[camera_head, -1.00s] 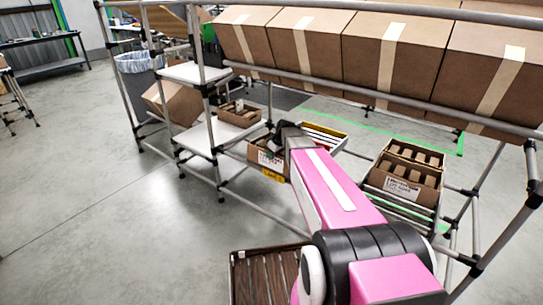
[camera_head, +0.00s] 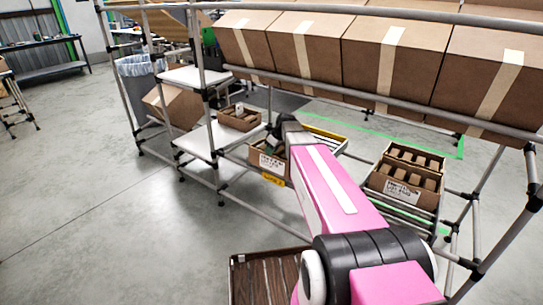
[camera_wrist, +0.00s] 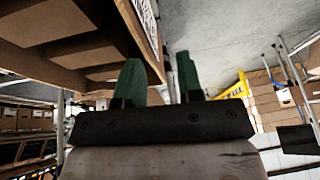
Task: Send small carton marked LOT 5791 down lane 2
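A small open carton (camera_head: 266,160) with a white label sits on the rack at centre, above a yellow lane tag (camera_head: 273,180). The label is too small to read, so I cannot tell which carton is LOT 5791. My gripper (camera_head: 276,133) is above this carton's right part; the arm hides some of it.
Another labelled open carton (camera_head: 405,178) stands on the right lane. A smaller carton (camera_head: 239,117) sits on the left shelf. Large taped cartons (camera_head: 380,55) lean on the upper rack behind rails. A slatted brown tray (camera_head: 262,275) is at the bottom. Floor at left is clear.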

